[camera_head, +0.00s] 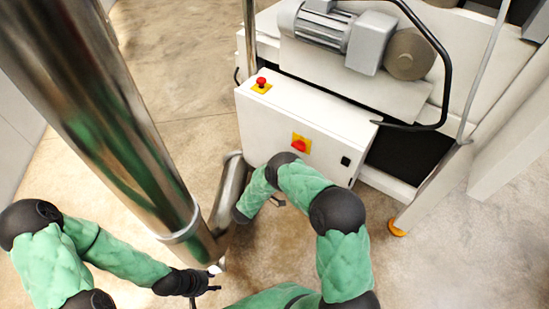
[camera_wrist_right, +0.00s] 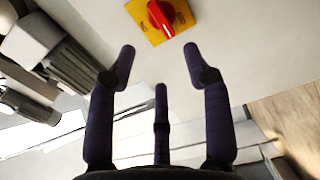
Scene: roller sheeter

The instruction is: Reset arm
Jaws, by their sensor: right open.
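My left gripper (camera_head: 207,287) is at the bottom left of the head view, beside a large shiny metal cylinder. Its dark fingers look spread apart, with nothing visible between them. My right arm reaches up the middle of the head view toward a white control box (camera_head: 265,125); its hand is mostly hidden there. In the right wrist view my right gripper (camera_wrist_right: 160,65) is open and empty, its three dark fingers apart. A red rotary switch on a yellow plate (camera_wrist_right: 160,18) lies beyond the fingertips; it also shows on the box front in the head view (camera_head: 300,144).
A red emergency button on a yellow base (camera_head: 261,84) sits on top of the box. A motor (camera_head: 335,35) and a black bent bar (camera_head: 440,80) stand behind. An orange foot (camera_head: 397,228) is at right. Concrete floor (camera_head: 460,250) is clear at lower right.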

